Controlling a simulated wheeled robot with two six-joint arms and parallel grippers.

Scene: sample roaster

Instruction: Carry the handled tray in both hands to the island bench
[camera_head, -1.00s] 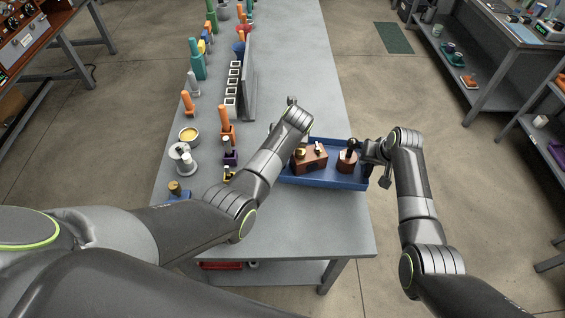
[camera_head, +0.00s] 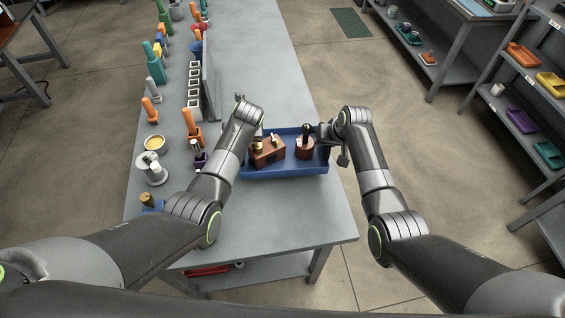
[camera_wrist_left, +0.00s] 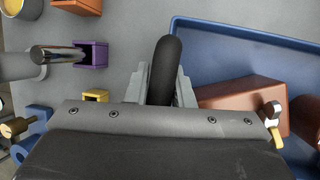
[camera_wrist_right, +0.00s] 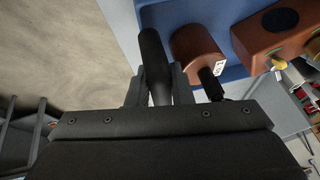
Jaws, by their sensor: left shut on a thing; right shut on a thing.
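The blue handled tray (camera_head: 285,171) is level at the right edge of the long grey bench; I cannot tell whether it touches the top. It holds a brown box with brass parts (camera_head: 268,153) and a round brown piece with a black knob (camera_head: 304,149). In the left wrist view my left gripper (camera_wrist_left: 161,84) is shut on a black handle (camera_wrist_left: 167,60) at the tray's left end. My forearm mostly hides it in the head view. My right gripper (camera_head: 325,131) is shut on the other black handle (camera_wrist_right: 152,55) at the right end.
The long grey bench (camera_head: 250,60) carries a row of orange, teal and other handled tools (camera_head: 193,122), a cup (camera_head: 155,143) and a white spool-like piece (camera_head: 152,170) left of the tray. Shelving with coloured trays (camera_head: 549,153) stands at the right. Open floor (camera_head: 420,150) lies between.

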